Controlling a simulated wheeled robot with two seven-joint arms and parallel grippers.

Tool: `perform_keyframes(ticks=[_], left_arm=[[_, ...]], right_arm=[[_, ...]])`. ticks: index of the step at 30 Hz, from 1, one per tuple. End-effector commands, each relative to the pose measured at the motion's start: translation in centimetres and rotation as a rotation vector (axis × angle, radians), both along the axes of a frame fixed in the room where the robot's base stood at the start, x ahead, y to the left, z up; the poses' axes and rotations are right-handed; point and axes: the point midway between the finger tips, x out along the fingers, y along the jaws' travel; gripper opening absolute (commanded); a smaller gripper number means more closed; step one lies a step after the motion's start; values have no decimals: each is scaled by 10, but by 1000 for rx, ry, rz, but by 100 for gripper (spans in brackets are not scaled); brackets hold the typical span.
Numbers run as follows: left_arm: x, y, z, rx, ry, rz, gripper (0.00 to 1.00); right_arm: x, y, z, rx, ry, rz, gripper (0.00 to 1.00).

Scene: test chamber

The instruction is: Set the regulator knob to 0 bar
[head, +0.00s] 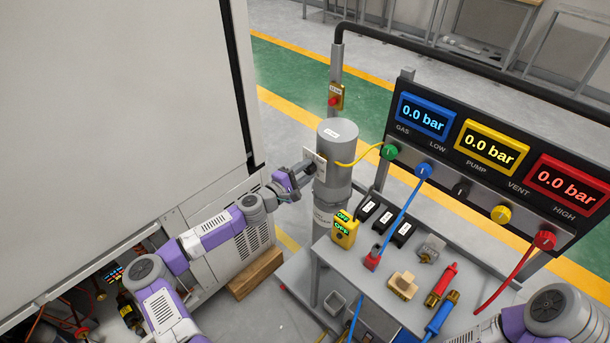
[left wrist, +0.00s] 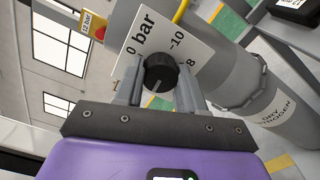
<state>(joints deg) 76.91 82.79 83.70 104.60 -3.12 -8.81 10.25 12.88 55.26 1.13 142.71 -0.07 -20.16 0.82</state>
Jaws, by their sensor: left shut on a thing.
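The regulator knob (left wrist: 161,73) is black and round, in front of a white scale plate (left wrist: 150,38) marked 0, bar, 8 and 10. My left gripper (left wrist: 159,88) is shut on the knob, one finger on each side of it. I cannot read clearly which mark the knob points to. In the head view my left gripper (head: 310,168) reaches the plate on the side of the grey cylinder (head: 337,150) and hides the knob. My right arm shows at the lower right; its gripper is out of view.
A panel has blue (head: 423,117), yellow (head: 490,148) and red (head: 566,190) displays, all reading 0.0 bar. A grey bench (head: 365,278) holds a yellow OPEN box (head: 344,229) and fittings. A large grey cabinet (head: 110,110) stands left. A wooden block (head: 256,274) lies on the floor.

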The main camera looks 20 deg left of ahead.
Motion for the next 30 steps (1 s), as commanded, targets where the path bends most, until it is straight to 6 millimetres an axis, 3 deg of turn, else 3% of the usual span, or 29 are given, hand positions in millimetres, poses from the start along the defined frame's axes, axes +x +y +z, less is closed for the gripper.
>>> perform_keyframes(ticks=[18,30], left_arm=[[0,0,-3,558,-194,-1,9],[0,-1,-1,914,-318,-2,9]], right_arm=[[0,0,-45,0,0,0,69],[0,0,-52,0,0,0,69]])
